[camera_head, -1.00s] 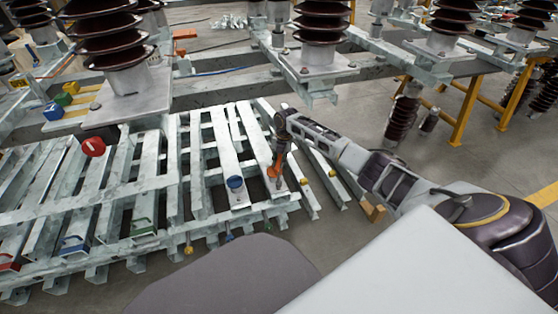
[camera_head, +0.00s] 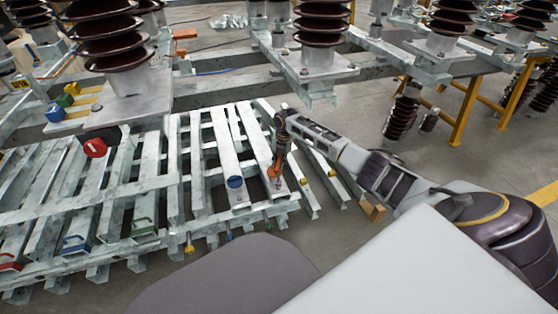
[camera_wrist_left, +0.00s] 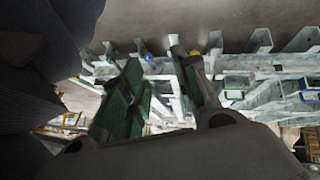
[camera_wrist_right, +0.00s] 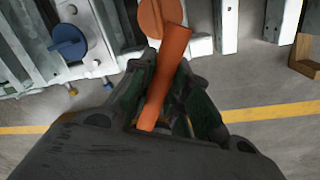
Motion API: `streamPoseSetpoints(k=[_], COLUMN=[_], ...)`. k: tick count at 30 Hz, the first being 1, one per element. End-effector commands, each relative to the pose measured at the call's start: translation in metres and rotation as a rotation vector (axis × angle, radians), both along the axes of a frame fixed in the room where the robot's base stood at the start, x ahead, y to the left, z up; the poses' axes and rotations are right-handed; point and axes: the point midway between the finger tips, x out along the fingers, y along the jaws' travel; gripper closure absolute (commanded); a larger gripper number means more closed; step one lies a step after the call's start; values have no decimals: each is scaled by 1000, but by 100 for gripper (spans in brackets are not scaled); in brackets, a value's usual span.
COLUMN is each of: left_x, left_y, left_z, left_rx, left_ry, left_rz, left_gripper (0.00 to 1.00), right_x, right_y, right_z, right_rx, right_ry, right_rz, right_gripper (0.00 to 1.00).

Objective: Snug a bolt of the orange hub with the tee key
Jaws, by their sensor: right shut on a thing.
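My right gripper (camera_head: 279,150) points down over the right end of the slatted metal rack. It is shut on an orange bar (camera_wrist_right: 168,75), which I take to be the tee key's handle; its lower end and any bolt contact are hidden. Just beyond the bar in the right wrist view is an orange round part (camera_wrist_right: 150,18), apparently the orange hub. In the head view orange also shows below the gripper (camera_head: 273,171), where bar and hub are hard to separate. My left gripper (camera_wrist_left: 158,85) is open and empty in its own wrist view; it is outside the head view.
A blue round part (camera_head: 235,182) stands left of the orange one. A red round part (camera_head: 95,148) lies farther left. Green (camera_head: 143,227) and blue (camera_head: 75,244) handled pieces sit along the rack's front. Insulator posts rise behind.

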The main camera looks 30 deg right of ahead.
Motion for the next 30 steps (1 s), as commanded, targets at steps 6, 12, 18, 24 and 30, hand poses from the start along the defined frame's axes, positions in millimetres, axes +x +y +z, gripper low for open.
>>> streamPoseSetpoints(k=[6,12,18,24,30], left_x=[4,10,11,9,4], left_y=[0,-1,-2,-3,-3], left_z=[4,8,9,7,2], left_rx=[1,-2,-8,-11,-10], left_ry=[-8,-18,-21,-16,-5], left_rz=[-1,2,7,10,10], left_gripper=[70,70,70,70,70], right_x=[0,0,0,0,0], right_y=[0,0,0,0,0], right_z=[1,0,0,-2,-5], right_rx=[1,1,1,1,0], right_ry=[-1,-1,-1,-1,-1], right_rz=[0,0,0,0,0], right_gripper=[100,100,100,100,100])
